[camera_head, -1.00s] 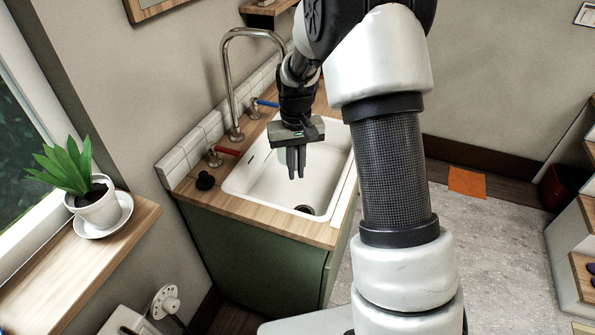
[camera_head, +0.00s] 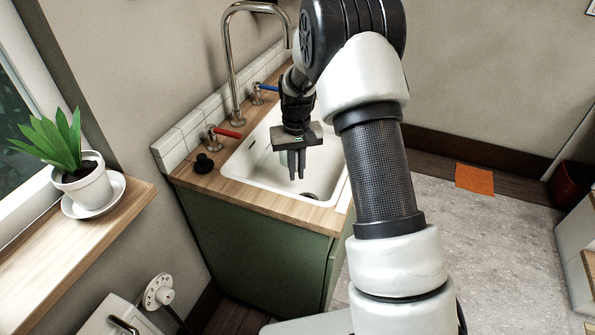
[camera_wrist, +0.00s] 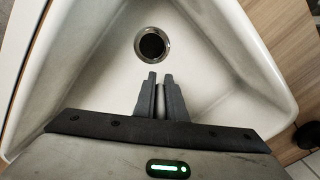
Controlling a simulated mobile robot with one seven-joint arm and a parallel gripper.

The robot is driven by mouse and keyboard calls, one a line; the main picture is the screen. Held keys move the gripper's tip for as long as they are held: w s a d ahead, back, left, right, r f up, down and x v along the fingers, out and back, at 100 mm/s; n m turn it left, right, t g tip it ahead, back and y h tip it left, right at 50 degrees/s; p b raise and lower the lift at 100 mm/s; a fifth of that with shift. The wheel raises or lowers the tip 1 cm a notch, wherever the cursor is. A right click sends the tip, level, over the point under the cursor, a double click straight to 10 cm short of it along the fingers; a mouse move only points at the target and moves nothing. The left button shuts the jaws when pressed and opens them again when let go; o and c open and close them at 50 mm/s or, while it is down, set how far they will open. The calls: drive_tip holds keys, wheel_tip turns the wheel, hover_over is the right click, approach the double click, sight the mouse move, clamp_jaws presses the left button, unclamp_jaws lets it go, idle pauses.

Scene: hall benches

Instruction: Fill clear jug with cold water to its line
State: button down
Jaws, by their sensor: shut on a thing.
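My gripper (camera_head: 297,166) points down over the white sink (camera_head: 244,170), its fingers nearly together on something thin. A pale, see-through patch beside the fingers looks like part of the clear jug (camera_head: 283,158); its outline, line and water level cannot be made out. In the wrist view the fingers (camera_wrist: 161,95) show above the basin with a narrow strip between them. The tall metal tap (camera_head: 229,60) arches behind the sink, left of my gripper. Its red lever (camera_head: 228,133) is nearer and its blue lever (camera_head: 268,87) farther back. No water stream is visible.
The drain (camera_wrist: 152,43) lies in the basin floor. A black knob (camera_head: 204,163) sits on the wooden counter (camera_head: 270,204) left of the sink. A potted plant (camera_head: 84,185) stands on the sill at left. Tiles line the wall behind the tap.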

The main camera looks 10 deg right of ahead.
drive_tip(key=w+f+b, duration=0.1)
drive_tip(key=w+f, duration=0.1)
drive_tip(key=shift+w+f, duration=0.1)
drive_tip(key=shift+f, duration=0.25)
drive_tip(key=shift+w+f+b, duration=0.15)
drive_tip(key=shift+f+b, duration=0.6)
drive_tip(key=shift+f, duration=0.45)
drive_tip(key=shift+f, duration=0.25)
drive_tip(key=c, duration=1.7)
unclamp_jaws()
drive_tip(key=shift+c, duration=0.2)
drive_tip(key=shift+r, duration=0.1)
